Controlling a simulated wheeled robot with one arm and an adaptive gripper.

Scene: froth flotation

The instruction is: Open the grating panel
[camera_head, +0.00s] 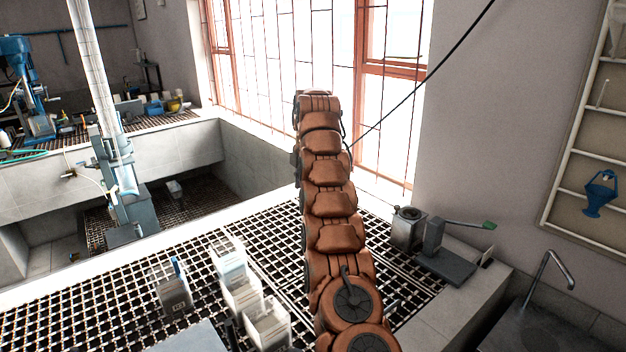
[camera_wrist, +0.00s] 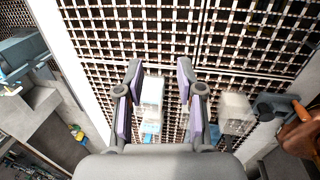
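The dark metal grating (camera_head: 270,245) covers the bench top around my arm in the head view. Thin straight seams divide it into panels; I cannot tell which panel is meant, and no handle is clear. In the wrist view the grating (camera_wrist: 245,45) fills the upper part, with seams running across and along it. My gripper (camera_wrist: 160,72) is in the wrist view, its two fingers apart with nothing held between them, over the grating. I cannot tell its height above it. In the head view the gripper is hidden behind my arm.
White containers (camera_head: 243,294) stand on the grating left of my arm; one (camera_wrist: 152,92) shows between my fingers, apparently below them. A grey device with a green-tipped lever (camera_head: 445,250) stands right. A sink tap (camera_head: 548,268) and a recessed basin (camera_head: 170,215) lie either side.

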